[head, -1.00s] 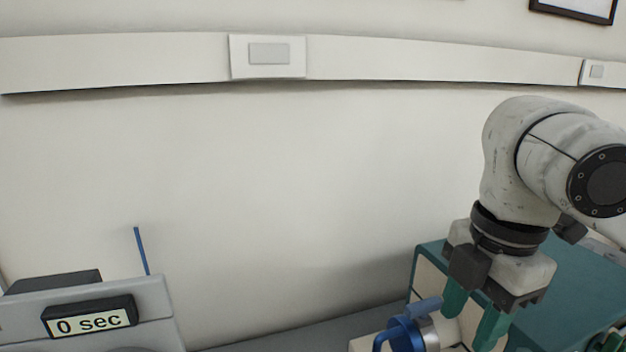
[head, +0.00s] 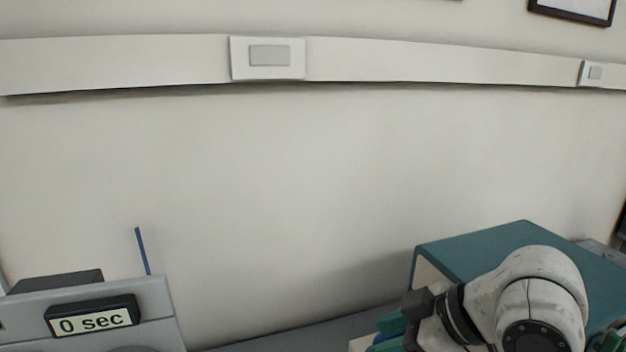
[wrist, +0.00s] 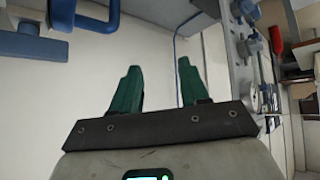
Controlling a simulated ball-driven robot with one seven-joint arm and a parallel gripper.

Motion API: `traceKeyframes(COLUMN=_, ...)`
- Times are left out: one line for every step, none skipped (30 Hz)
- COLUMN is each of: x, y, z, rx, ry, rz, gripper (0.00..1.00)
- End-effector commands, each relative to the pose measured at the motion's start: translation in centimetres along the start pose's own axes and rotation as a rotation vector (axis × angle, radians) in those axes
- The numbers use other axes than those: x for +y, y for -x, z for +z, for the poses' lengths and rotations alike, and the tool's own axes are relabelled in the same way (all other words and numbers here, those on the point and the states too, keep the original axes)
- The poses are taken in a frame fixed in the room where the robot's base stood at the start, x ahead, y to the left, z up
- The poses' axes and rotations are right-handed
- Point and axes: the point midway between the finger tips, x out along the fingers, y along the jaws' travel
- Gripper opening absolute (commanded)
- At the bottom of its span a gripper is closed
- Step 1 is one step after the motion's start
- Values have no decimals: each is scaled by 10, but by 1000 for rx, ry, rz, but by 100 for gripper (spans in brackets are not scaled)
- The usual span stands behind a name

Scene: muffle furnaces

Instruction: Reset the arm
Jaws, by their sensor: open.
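My gripper (head: 392,330) is low at the lower right in the head view, its green fingers pointing left in front of the teal-topped furnace (head: 490,250). In the wrist view my gripper (wrist: 158,85) has its two green fingers spread apart with nothing between them. A blue handle (wrist: 85,15) shows at the top left of the wrist view, apart from the fingers. In the head view most of that blue part is hidden behind the gripper.
A grey device with a timer reading 0 sec (head: 92,317) stands at the lower left, a thin blue rod (head: 142,250) beside it. A pale wall with a white trunking rail (head: 440,60) is behind. The grey bench (head: 300,338) between the devices looks clear.

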Motion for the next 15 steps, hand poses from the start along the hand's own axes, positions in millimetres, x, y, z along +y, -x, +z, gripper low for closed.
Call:
traceKeyframes(x=-7, y=-13, z=15, rx=10, ry=-81, rz=1, gripper=45)
traceKeyframes(x=-9, y=-19, z=24, rx=11, ry=-129, rz=10, gripper=45)
traceKeyframes(x=-12, y=-27, z=38, rx=10, ry=-195, rz=20, gripper=45)
traceKeyframes(x=-16, y=-32, z=49, rx=8, ry=-242, rz=29, gripper=45)
traceKeyframes(x=-19, y=-38, z=60, rx=2, ry=-292, rz=38, gripper=45)
traceKeyframes(x=-25, y=-45, z=77, rx=-9, ry=-356, rz=49, gripper=45)
traceKeyframes(x=-30, y=-50, z=90, rx=-21, ry=-404, rz=59, gripper=45)
traceKeyframes(x=-35, y=-55, z=104, rx=-36, ry=-452, rz=69, gripper=45)
traceKeyframes(x=-43, y=-61, z=123, rx=-58, ry=-514, rz=82, gripper=45)
traceKeyframes(x=-50, y=-64, z=138, rx=-77, ry=-561, rz=94, gripper=45)
traceKeyframes(x=-57, y=-68, z=153, rx=-97, ry=-605, rz=106, gripper=45)
traceKeyframes(x=-68, y=-71, z=173, rx=-129, ry=-661, rz=123, gripper=45)
traceKeyframes(x=-76, y=-73, z=188, rx=-154, ry=-702, rz=136, gripper=45)
traceKeyframes(x=-83, y=-73, z=204, rx=-180, ry=-739, rz=151, gripper=45)
traceKeyframes(x=-94, y=-74, z=223, rx=-216, ry=-785, rz=170, gripper=45)
